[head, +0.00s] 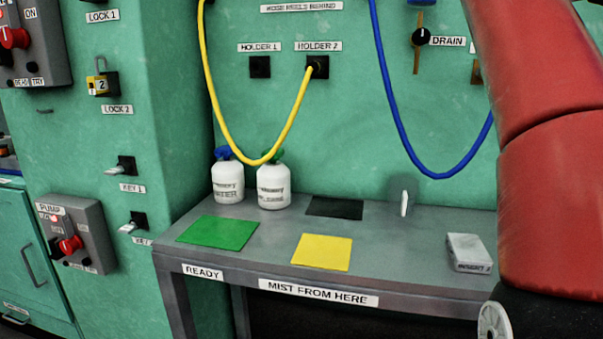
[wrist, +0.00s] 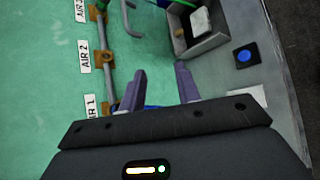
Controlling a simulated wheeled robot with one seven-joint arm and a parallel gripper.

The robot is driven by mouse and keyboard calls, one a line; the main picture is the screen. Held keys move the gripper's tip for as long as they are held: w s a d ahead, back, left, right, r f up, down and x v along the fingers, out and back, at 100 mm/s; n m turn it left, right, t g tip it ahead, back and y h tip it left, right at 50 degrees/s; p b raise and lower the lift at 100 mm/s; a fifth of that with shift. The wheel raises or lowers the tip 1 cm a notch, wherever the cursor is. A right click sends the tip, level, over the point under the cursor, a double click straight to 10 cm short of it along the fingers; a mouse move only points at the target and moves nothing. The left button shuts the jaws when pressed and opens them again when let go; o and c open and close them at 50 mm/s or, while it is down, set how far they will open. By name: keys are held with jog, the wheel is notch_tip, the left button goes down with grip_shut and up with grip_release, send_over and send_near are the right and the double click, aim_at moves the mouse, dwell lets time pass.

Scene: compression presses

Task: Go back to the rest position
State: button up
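My gripper (wrist: 158,85) shows in the wrist view, its two dark fingers apart with nothing held between them. Below and behind them is a green panel (wrist: 40,110) with a pipe (wrist: 105,60) and labels AIR 2 and AIR 1. A bit of something blue shows just beyond the fingers, partly hidden. In the head view my red arm fills the right side, and the gripper itself is out of that picture.
A grey bench (head: 200,280) carries two white bottles (head: 228,183), green (head: 218,232) and yellow (head: 321,251) mats and a small block (head: 468,252). Yellow (head: 215,105) and blue (head: 390,95) hoses hang on the wall. A grey box (wrist: 200,45) and blue button (wrist: 245,56) lie beyond my fingers.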

jog(key=s+a+f+m+y, duration=0.3)
jog(key=s+a+f+m, duration=0.1)
jog(key=f, duration=1)
jog(key=s+a+f+m+y, duration=0.3)
jog(key=s+a+f, duration=0.3)
jog(key=f, duration=0.8)
jog(key=s+a+f+m+t+y, duration=0.1)
jog(key=s+a+f+m+y, duration=0.3)
jog(key=a+f, duration=0.6)
notch_tip(320, 180, down, 4)
jog(key=shift+s+r+m, duration=0.1)
jog(key=shift+s+m, duration=0.2)
jog(key=shift+s, duration=0.75)
